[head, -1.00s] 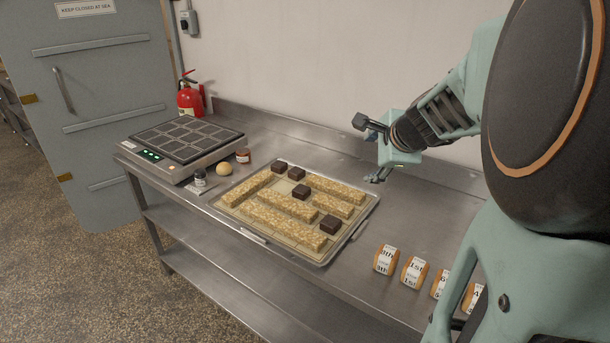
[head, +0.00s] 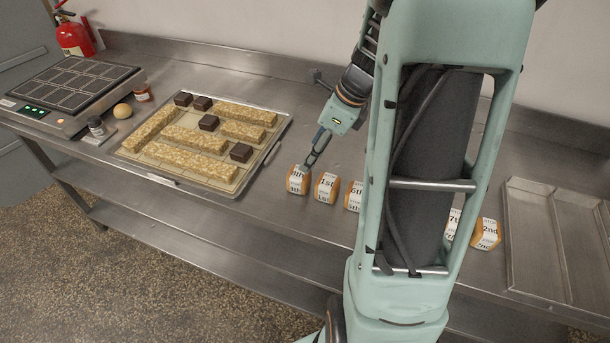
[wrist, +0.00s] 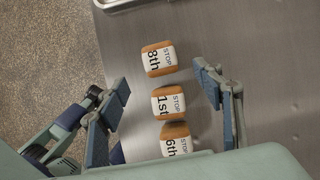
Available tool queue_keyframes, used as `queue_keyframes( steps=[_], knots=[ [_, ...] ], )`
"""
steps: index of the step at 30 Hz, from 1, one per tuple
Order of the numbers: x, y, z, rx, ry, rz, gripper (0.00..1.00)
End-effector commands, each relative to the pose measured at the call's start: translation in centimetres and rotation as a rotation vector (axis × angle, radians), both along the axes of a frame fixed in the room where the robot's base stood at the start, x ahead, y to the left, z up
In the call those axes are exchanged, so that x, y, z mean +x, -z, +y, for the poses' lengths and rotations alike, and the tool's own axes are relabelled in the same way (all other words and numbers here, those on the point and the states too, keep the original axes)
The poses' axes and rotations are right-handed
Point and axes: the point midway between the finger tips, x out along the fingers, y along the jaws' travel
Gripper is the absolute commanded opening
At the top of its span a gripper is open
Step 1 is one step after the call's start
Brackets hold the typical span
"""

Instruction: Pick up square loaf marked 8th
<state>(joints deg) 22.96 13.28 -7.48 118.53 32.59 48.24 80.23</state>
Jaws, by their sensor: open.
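The square loaf marked 8th (head: 297,180) is an orange-brown block with a white printed band, at the left end of a row of loaves on the steel counter. It also shows in the wrist view (wrist: 159,59), upper middle. My gripper (head: 310,160) is open, just above and behind this loaf in the head view. In the wrist view its fingers (wrist: 160,82) stand wide apart on either side of the row, with the 8th loaf near the fingertip line. Nothing is held. I cannot tell the exact height of the fingertips above the counter.
The loaf marked 1st (head: 326,188) sits close beside it, followed by the 6th (head: 353,196). My arm hides the row's middle; the 2nd loaf (head: 486,234) shows beyond it. A baking tray (head: 270,150) lies left, a divided metal tray (head: 545,245) right.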

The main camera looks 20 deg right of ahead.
Motion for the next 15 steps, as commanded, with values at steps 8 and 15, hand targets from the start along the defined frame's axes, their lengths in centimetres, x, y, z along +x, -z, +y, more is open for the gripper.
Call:
queue_keyframes(
  steps=[8, 15],
  knots=[
    [1.0, 3.8, 1.2, 0.001, 0.001, 0.001, 0.61],
    [1.5, 6.0, 1.9, 0.002, 0.000, 0.002, 0.61]
  ],
)
